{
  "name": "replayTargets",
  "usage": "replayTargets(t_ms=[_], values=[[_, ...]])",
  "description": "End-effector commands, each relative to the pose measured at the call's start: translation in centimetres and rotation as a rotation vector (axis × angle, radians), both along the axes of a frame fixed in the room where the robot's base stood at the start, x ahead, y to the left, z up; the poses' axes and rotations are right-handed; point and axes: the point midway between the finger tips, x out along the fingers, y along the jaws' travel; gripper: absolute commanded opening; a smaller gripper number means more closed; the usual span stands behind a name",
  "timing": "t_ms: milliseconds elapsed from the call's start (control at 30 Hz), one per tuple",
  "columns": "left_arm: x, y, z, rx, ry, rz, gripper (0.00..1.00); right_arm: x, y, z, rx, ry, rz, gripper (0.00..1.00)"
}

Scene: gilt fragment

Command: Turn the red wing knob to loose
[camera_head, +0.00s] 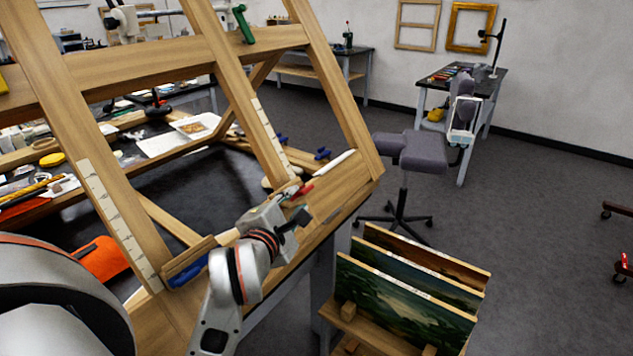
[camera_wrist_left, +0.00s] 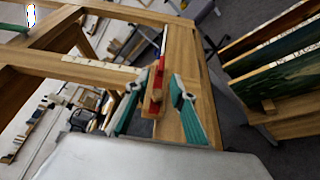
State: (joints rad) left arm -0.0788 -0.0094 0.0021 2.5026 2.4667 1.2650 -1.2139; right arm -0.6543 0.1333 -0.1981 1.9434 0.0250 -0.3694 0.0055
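The red wing knob (camera_head: 303,191) sits on the lower rail of the wooden easel frame (camera_head: 335,190). In the left wrist view the red knob (camera_wrist_left: 157,80) shows between the two teal fingers of my left gripper (camera_wrist_left: 160,88). The fingers are spread to either side of it, and a gap shows on the right side. Whether the left finger touches it is not clear. In the head view my left gripper (camera_head: 291,212) is close in front of the knob and partly hides it. My right gripper is not in view.
A white stick-like piece (camera_head: 334,163) lies along the rail beyond the knob. Blue knobs (camera_head: 322,153) and a green clamp (camera_head: 242,23) are on or near the frame. Paintings in a rack (camera_head: 405,300) stand at lower right. A grey chair (camera_head: 412,150) stands behind; open floor lies right.

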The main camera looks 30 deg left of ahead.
Motion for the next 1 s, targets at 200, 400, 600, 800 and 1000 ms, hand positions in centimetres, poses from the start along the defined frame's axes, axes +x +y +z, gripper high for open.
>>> replayTargets(t_ms=[200,400,600,800,1000], values=[[1.0,-0.5,-0.1,-0.027,0.005,-0.027,0.24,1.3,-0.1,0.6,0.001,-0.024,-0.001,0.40],[3.9,0.3,-0.7,-0.028,0.005,-0.026,0.24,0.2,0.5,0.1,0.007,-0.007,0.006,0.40],[6.4,1.0,-1.2,-0.026,0.005,-0.025,0.24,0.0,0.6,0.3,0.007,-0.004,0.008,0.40],[7.4,1.2,-1.5,-0.025,0.005,-0.026,0.24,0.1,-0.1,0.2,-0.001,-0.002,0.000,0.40],[7.5,1.3,-1.5,-0.024,0.006,-0.026,0.24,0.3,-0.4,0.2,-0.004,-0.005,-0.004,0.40]])
